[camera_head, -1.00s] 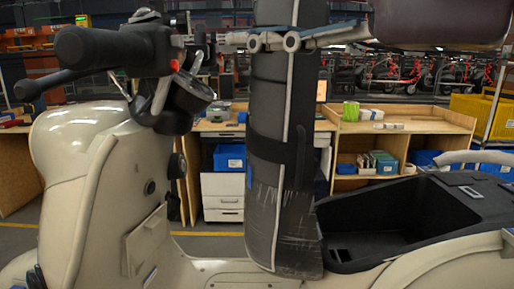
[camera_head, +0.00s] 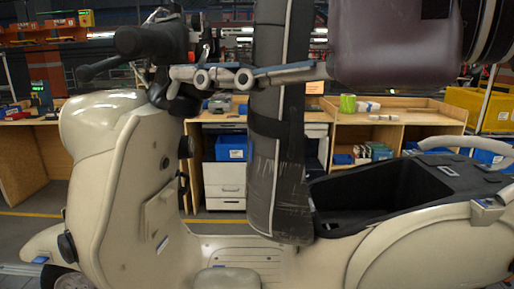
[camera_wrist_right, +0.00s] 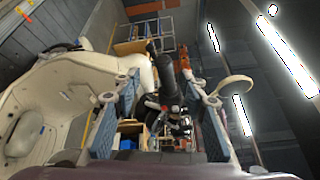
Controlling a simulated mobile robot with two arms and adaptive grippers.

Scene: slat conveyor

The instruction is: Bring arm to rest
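The dark purple-grey wrist housing of my right arm (camera_head: 396,45) shows at upper right. My left gripper is in neither view.
The cream scooter (camera_head: 120,190) fills the foreground, with an open black under-seat bin (camera_head: 370,200). Behind stand wooden workbenches (camera_head: 400,115), a blue box (camera_head: 231,148), white drawers (camera_head: 224,190) and a yellow crate (camera_head: 490,108). Floor shows at lower left.

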